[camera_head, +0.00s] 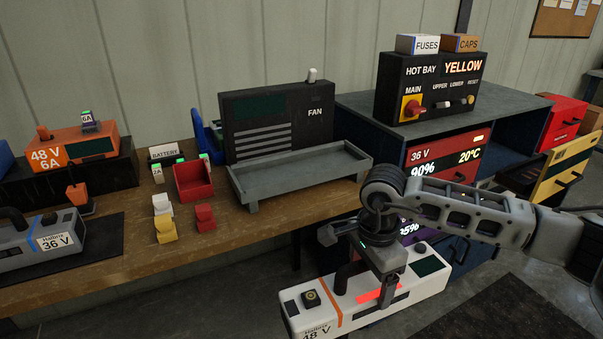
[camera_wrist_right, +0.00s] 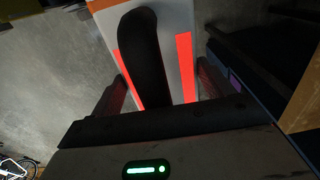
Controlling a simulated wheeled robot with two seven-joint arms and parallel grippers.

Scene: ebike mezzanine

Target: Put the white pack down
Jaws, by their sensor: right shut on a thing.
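The white pack (camera_head: 425,283) has an orange stripe, a red lit bar, a black handle and a label reading 48 V. It hangs in front of the bench, over the floor, in the head view. My right gripper (camera_head: 385,283) is above it and shut on its black handle. In the right wrist view the black handle (camera_wrist_right: 147,50) stands between the two fingers, with the white pack (camera_wrist_right: 185,20) behind it. The underside of the pack is hidden. My left gripper is not in view.
An empty grey tray (camera_head: 255,207) stands on the wooden bench (camera_head: 125,230) before the fan unit (camera_head: 280,120). A 36 V pack (camera_head: 30,248) lies on a dark mat at left. The blue cabinet (camera_head: 500,105) stands right, with an open yellow-fronted drawer (camera_head: 568,165).

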